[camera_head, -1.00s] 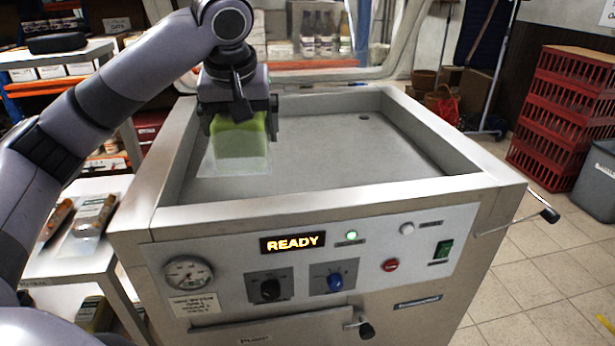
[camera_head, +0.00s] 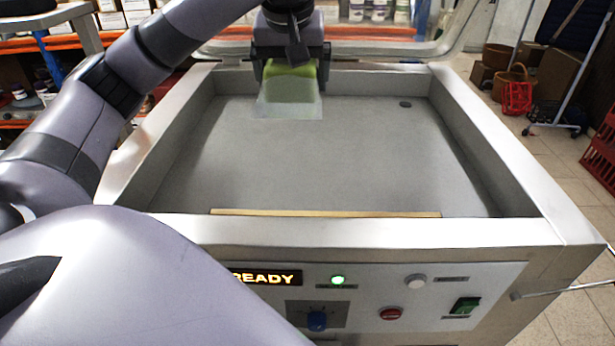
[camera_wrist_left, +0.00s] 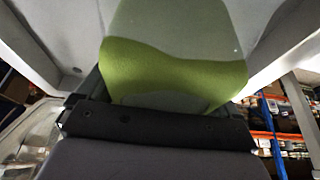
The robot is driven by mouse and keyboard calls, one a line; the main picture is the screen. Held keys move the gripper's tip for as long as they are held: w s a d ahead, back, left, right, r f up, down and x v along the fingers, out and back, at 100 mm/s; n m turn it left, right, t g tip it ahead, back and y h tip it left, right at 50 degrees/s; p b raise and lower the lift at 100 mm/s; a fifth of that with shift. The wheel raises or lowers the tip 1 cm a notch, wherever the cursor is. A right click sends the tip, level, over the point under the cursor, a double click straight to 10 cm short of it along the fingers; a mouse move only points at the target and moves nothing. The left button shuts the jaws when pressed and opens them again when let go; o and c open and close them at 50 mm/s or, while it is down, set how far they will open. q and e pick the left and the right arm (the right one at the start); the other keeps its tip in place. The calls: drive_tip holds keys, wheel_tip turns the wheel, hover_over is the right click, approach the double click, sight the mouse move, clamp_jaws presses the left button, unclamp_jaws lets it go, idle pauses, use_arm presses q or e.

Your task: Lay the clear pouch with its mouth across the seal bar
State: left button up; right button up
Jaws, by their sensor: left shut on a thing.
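The clear pouch (camera_head: 290,98) has green contents and hangs from my left gripper (camera_head: 289,62) over the back part of the sealer chamber. The left gripper is shut on it. The pouch's clear end points down and toward the front. In the left wrist view the pouch (camera_wrist_left: 175,70) fills the upper middle, its green part nearest the gripper. The seal bar (camera_head: 325,213) is a thin tan strip along the chamber's front inner wall. The pouch is apart from it, further back. My right gripper is not in view.
The chamber floor (camera_head: 330,160) is bare, with a dark hole at the back right. Raised metal walls (camera_head: 500,150) surround it. The raised lid (camera_head: 345,48) stands behind. The front panel reads READY with a green light lit.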

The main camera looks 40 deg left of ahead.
use_arm(q)
wheel_tip(320, 180, down, 15)
drive_tip(key=b, duration=0.4)
drive_tip(key=shift+f+b, duration=0.45)
drive_tip(key=shift+f, duration=1.9)
drive_tip(key=o, duration=1.2)
drive_tip(key=shift+f, duration=0.15)
drive_tip(key=shift+o, duration=0.2)
drive_tip(key=shift+s, duration=0.1)
drive_tip(key=shift+r, duration=0.2)
